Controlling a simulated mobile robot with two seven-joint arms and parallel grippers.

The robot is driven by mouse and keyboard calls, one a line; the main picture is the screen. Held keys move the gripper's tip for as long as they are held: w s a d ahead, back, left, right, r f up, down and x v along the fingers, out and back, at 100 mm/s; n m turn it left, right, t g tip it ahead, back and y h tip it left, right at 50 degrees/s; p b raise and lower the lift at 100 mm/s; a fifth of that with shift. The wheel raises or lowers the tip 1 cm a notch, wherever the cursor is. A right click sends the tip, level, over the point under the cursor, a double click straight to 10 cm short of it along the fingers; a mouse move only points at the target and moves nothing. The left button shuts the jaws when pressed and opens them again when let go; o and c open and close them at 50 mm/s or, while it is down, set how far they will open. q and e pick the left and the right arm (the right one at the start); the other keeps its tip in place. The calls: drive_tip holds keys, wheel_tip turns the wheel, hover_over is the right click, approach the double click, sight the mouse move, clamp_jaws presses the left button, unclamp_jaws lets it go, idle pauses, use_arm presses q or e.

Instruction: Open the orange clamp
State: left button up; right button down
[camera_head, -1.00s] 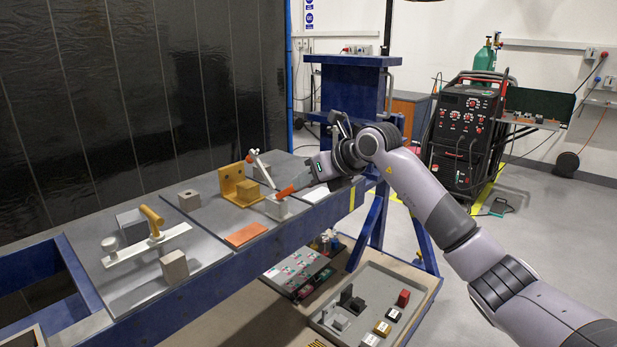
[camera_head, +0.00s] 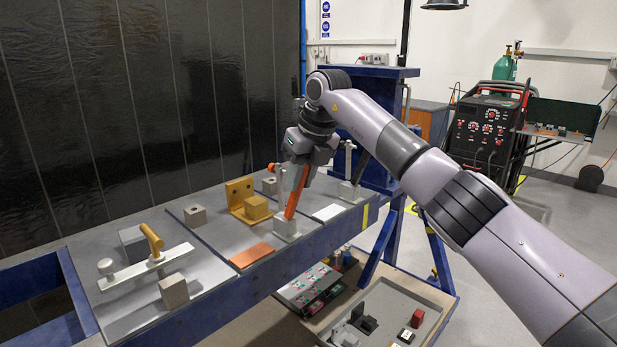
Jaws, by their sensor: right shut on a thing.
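The orange clamp stands on the bench, with a pale grey base block (camera_head: 287,222) and a long orange handle (camera_head: 293,203). The handle is steep, with its top tilted to the right. My right gripper (camera_head: 302,168) is above the base, pointing down, shut on the upper part of the orange handle. A pale upright piece shows just left of the gripper; I cannot tell whether it is the clamp's arm. My left gripper is out of view.
A yellow angle bracket (camera_head: 240,195) stands just left of the clamp. An orange plate (camera_head: 251,255) lies in front. A white clamp with a yellow handle (camera_head: 152,240) is at the left. Another clamp (camera_head: 349,165) stands behind to the right. Trays with small parts (camera_head: 400,300) sit below.

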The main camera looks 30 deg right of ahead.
sight(308, 164)
drive_tip(key=shift+w, duration=0.1)
idle(0.5)
drive_tip(key=c, duration=1)
unclamp_jaws()
drive_tip(key=shift+w, duration=0.1)
drive_tip(key=shift+o, duration=0.2)
drive_tip(key=shift+b+v, duration=0.35)
drive_tip(key=shift+v, duration=3.25)
drive_tip(key=shift+w+a, duration=0.1)
